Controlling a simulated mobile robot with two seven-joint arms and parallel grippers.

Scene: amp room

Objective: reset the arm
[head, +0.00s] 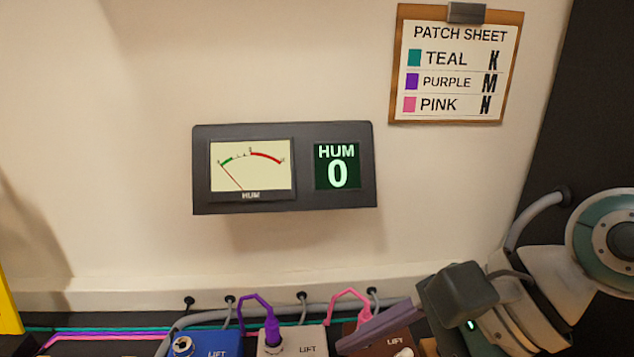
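My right arm comes in from the right side of the head view. Its gripper (372,328) is low in the picture, in front of the brown LIFT box (395,342) and partly covering it. A grey-purple finger points left and down, and I cannot tell whether the gripper is open or shut or touches the box. My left gripper is not in view.
A blue LIFT box (218,344) and a pale LIFT box (305,340) with a purple plug (271,330) stand beside the brown one. A pink cable (350,293) runs behind my gripper. The hum meter (284,168) reads 0. A patch sheet (456,66) hangs above.

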